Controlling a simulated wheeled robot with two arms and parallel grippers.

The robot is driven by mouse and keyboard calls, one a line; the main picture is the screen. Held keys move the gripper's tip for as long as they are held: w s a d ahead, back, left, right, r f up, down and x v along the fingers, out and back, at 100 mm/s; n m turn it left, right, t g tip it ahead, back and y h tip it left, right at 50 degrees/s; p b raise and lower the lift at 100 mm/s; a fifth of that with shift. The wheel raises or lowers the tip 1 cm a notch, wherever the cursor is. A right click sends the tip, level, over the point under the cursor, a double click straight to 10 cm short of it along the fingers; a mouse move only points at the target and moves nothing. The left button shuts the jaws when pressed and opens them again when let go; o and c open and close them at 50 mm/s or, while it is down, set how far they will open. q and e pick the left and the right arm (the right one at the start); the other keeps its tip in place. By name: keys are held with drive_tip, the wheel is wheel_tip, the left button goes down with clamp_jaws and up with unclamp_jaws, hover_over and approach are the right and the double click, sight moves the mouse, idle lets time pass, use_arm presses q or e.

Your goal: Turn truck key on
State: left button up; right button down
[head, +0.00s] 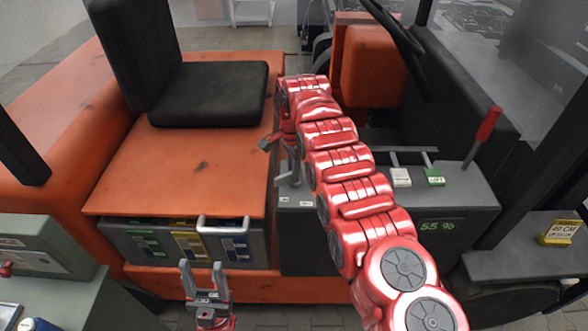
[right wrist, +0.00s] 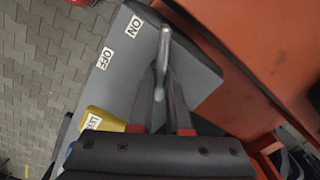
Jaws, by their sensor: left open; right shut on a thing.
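The truck key is a grey metal handle that shows in the right wrist view (right wrist: 165,45), on a grey panel (right wrist: 120,75) with ON and OFF labels. Its visible end lies beside the ON label. My right gripper (right wrist: 164,82) is shut on the key, its fingers on either side of it. In the head view the right arm reaches across to the console beside the seat, and the right gripper (head: 289,166) is partly hidden by the arm. My left gripper (head: 205,281) is open and empty, in front of the truck's battery compartment.
The orange truck has a black seat (head: 215,92), a steering wheel (head: 395,28) and a red-handled lever (head: 483,135). White (head: 400,177) and green (head: 434,177) blocks sit on the console above a 55 % display (head: 442,225). A grey cabinet (head: 45,255) stands at left.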

idle(0.4)
drive_tip(key=c, duration=0.9)
unclamp_jaws()
drive_tip(key=shift+r, duration=0.1)
drive_tip(key=shift+r, duration=0.25)
wheel_tip(320, 180, up, 2)
drive_tip(key=shift+r, duration=0.1)
wheel_tip(320, 180, up, 15)
drive_tip(key=p, duration=1.5)
drive_tip(key=shift+s+f, duration=0.15)
drive_tip(key=shift+f, duration=0.05)
drive_tip(key=shift+f, duration=0.1)
